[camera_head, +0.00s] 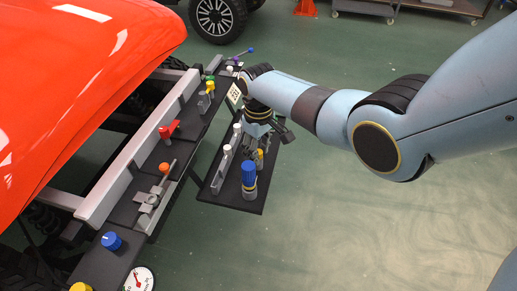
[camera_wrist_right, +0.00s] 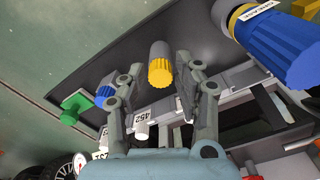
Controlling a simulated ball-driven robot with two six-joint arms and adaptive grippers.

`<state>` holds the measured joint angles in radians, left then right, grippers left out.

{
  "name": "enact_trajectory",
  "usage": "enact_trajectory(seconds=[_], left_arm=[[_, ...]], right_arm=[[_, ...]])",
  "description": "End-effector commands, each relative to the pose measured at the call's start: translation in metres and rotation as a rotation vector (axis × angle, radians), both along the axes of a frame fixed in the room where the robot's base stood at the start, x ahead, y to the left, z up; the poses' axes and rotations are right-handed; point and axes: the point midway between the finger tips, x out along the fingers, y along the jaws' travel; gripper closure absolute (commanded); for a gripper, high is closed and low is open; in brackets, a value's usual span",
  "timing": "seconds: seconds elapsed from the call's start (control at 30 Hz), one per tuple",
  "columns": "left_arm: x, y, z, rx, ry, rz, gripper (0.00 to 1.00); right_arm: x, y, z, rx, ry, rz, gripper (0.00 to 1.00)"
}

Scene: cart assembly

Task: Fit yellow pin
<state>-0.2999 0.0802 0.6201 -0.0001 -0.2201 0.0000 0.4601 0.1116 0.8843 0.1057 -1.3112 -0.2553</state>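The yellow pin, a grey cylinder with a ribbed yellow end (camera_wrist_right: 160,70), stands on the dark shelf in the right wrist view. Its yellow part also shows in the head view (camera_head: 259,157), partly hidden by my gripper. My right gripper (camera_wrist_right: 160,62) is open, with one finger on each side of the pin. Gaps show between both fingers and the pin. The right gripper also shows from above in the head view (camera_head: 262,142), over the small dark shelf. My left gripper is not in view.
A longer rail holds a red handle (camera_head: 169,130), an orange knob (camera_head: 164,168) and a blue knob (camera_head: 111,241). The floor at right is clear.

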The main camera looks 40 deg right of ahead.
Motion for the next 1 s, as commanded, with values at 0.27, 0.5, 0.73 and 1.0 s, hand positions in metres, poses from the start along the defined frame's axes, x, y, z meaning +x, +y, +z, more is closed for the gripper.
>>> enact_trajectory(seconds=[0.27,0.5,0.73,1.0], left_arm=[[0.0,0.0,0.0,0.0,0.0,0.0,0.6],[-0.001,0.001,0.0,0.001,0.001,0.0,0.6],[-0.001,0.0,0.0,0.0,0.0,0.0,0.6],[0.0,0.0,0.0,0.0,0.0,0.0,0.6]], right_arm=[[0.0,0.0,0.0,0.0,0.0,0.0,0.49],[0.001,0.0,0.009,-0.001,-0.002,0.0,0.49],[0.001,-0.001,0.052,-0.001,-0.004,0.0,0.49],[0.001,0.0,0.105,-0.001,-0.002,0.0,0.49]])
